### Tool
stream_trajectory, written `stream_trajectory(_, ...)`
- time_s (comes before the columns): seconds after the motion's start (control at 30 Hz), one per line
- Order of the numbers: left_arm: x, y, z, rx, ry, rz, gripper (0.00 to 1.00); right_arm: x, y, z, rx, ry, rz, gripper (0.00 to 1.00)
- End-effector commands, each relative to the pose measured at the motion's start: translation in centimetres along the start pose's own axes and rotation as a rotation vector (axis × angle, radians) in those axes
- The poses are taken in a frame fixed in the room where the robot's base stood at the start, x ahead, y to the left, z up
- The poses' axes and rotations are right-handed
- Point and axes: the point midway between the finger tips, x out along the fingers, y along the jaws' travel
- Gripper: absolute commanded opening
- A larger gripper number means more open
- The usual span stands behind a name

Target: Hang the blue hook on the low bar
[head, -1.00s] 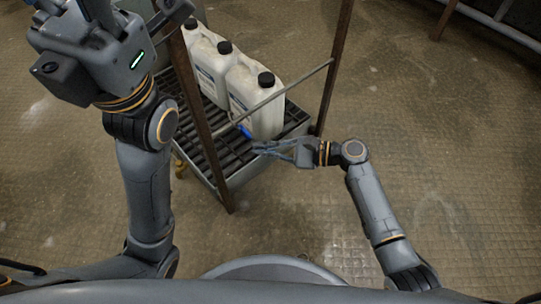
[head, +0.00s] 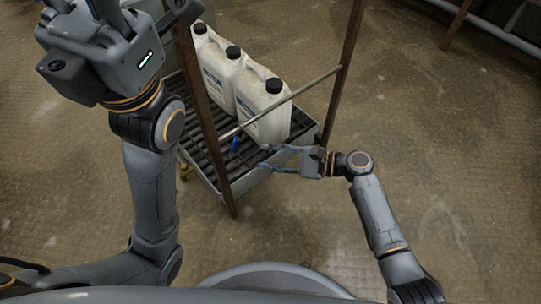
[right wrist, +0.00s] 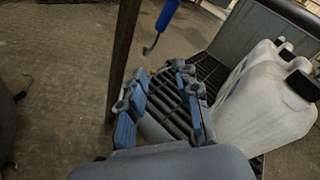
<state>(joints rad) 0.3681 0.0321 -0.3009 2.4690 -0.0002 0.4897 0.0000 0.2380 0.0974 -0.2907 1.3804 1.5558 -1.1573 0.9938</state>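The blue hook (head: 236,146) shows just below the low bar (head: 290,98), near its left end. It also shows at the top of the right wrist view (right wrist: 167,14), with a blue body and a thin metal curve at its lower end. Its upper end is cut off there, and its contact with the bar is too small to make out. My right gripper (head: 256,156) is open and empty, its fingers spread to the right of the hook and apart from it. My left gripper (head: 112,12) is raised at the upper left, its fingers partly cut off.
Several white jugs with black caps (head: 265,112) stand on the slatted rack shelf (head: 213,160) behind the bar. Brown posts (head: 213,130) stand at the bar's ends. The floor right of the rack is clear.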

Motion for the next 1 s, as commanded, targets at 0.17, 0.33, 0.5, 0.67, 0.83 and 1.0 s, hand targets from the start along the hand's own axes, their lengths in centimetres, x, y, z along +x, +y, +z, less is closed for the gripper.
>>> stream_trajectory(0.17,0.0,-0.1,0.0,0.001,0.0,-0.002,0.4,-0.8,0.0,-0.1,0.0,0.002,0.0,0.32)
stream_trajectory(0.33,0.0,-0.1,0.0,0.001,0.0,-0.001,0.4,-3.9,0.1,-0.1,0.0,0.004,0.001,0.32)
stream_trajectory(0.5,0.0,0.0,0.0,0.001,-0.001,-0.001,0.4,-7.6,0.1,-0.1,0.0,0.004,0.001,0.32)
stream_trajectory(0.67,0.0,0.0,0.0,0.001,-0.001,-0.001,0.4,-10.3,0.0,-0.1,0.001,0.002,0.0,0.32)
stream_trajectory(0.83,0.0,0.0,0.0,0.001,-0.001,-0.001,0.4,-11.8,0.0,0.0,0.0,0.0,0.0,0.32)
stream_trajectory(1.0,0.0,0.0,0.0,0.001,-0.001,-0.001,0.4,-12.0,0.0,0.0,0.0,0.0,0.0,0.32)
